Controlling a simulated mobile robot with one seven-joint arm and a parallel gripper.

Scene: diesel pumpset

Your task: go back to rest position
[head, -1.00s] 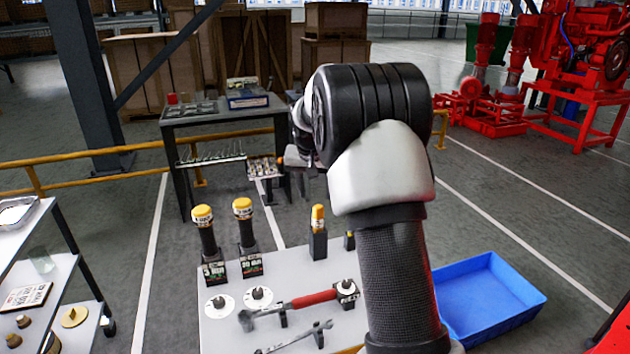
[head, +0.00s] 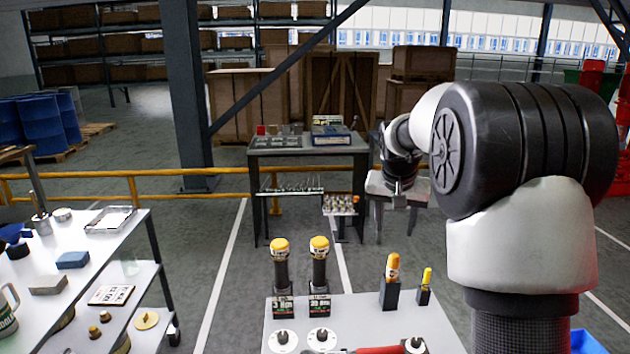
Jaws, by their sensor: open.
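My arm rises on the right of the head view and bends away from me. My gripper (head: 396,218) hangs at its far end, fingers pointing down, to the right of the dark workbench. The fingers look apart, with nothing seen between them. It is beyond the light grey tool table (head: 440,338) in front of me and apart from it.
The tool table holds two yellow-capped black tools (head: 281,268), smaller yellow-handled tools (head: 392,268) and a red-handled tool (head: 378,350). The dark workbench (head: 308,150) stands behind. A white shelved cart (head: 100,235) is at left. A yellow rail (head: 90,175) crosses behind. Blue drums (head: 50,122) stand far left.

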